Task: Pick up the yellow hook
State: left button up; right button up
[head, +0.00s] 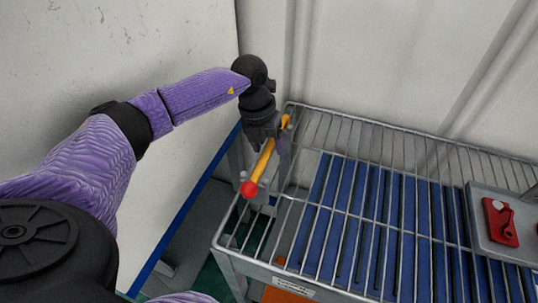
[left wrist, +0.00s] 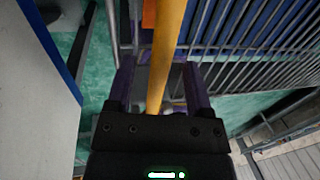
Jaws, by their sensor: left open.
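The yellow hook (head: 262,161) shows in the head view as a yellow bar with a red end, at the left end of the wire shelf. Its upper part is partly hidden by my left gripper (head: 267,142). In the left wrist view the yellow hook (left wrist: 168,45) runs from the top edge down between the two fingers of my left gripper (left wrist: 160,75). The fingers are open, one on each side of the bar, with gaps visible. Its far end is out of the left wrist view. My right gripper is not in view.
The wire shelf (head: 365,213) has a raised rim and blue slats (head: 385,190) beneath. A grey tray (head: 480,235) with a red part (head: 500,222) lies at its right. An orange thing (head: 285,295) is below the front edge. A pale panel (head: 150,45) stands at left.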

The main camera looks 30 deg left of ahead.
aim_at(269, 147)
pick_arm(q)
notch_tip(269, 147, down, 2)
jog(key=shift+d+f, duration=0.1)
jog(key=shift+r, duration=0.3)
grip_shut()
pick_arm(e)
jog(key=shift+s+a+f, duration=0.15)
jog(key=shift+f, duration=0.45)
pick_arm(q)
jog(key=shift+r, duration=0.15)
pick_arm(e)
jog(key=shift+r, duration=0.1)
pick_arm(q)
notch_tip(269, 147, up, 10)
jog(key=p, duration=0.9)
jog(key=shift+r, duration=0.1)
jog(key=shift+f, duration=0.2)
jog(key=c, duration=0.6)
grip_release()
jog(key=shift+w, duration=0.1)
grip_shut()
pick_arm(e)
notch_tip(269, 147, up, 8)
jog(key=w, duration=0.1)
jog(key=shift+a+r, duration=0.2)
